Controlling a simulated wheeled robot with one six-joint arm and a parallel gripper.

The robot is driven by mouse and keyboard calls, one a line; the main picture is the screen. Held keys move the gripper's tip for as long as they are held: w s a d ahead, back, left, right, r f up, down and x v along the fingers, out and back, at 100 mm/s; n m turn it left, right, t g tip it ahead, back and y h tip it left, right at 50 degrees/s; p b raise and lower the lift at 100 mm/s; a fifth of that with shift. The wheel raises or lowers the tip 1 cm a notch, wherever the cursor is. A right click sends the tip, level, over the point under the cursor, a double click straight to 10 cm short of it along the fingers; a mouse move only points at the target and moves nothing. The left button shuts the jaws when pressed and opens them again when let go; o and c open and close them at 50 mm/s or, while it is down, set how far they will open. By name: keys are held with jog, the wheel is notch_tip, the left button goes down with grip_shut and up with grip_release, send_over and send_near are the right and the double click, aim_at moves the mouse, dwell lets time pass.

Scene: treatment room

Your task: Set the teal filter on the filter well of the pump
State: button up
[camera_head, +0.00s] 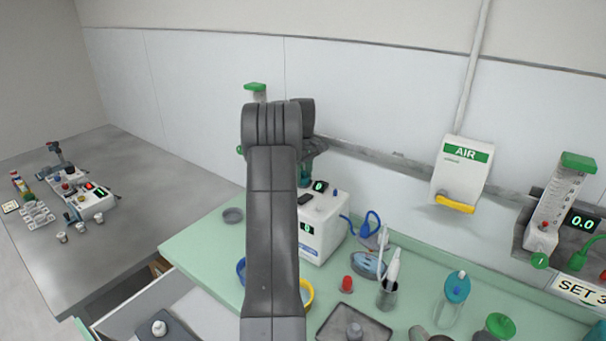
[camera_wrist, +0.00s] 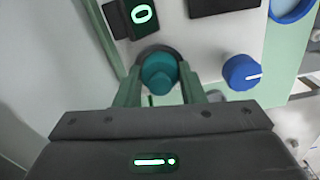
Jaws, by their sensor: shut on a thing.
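The teal filter (camera_wrist: 158,72) is between the two fingertips of my gripper (camera_wrist: 160,88), which is shut on it. In the wrist view it lines up with a dark round ring, apparently the filter well (camera_wrist: 145,54), on top of the white pump (camera_wrist: 205,50). I cannot tell whether the filter touches the well or hangs just above it. In the head view the pump (camera_head: 324,222) stands on the green counter, partly behind my arm. The filter shows there as a small teal piece (camera_head: 305,176) at the pump's top.
A blue knob (camera_wrist: 241,72) sits right of the filter on the pump's top, and a lit display (camera_wrist: 143,14) lies beyond. A blue tube loop (camera_head: 371,222), a cup of tools (camera_head: 388,298) and a red-topped piece (camera_head: 347,284) stand to the right. An open drawer is at front left.

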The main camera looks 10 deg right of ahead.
jog(key=shift+f, duration=0.2)
dwell(0.7)
jog(key=o, duration=1)
jog(key=shift+f, duration=0.1)
jog(key=shift+o, duration=0.2)
jog(key=shift+s+f, duration=0.1)
jog(key=shift+a+r, duration=0.15)
jog(key=shift+r, duration=0.7)
jog(key=shift+r+p, duration=0.3)
jog(key=shift+r, duration=2.65)
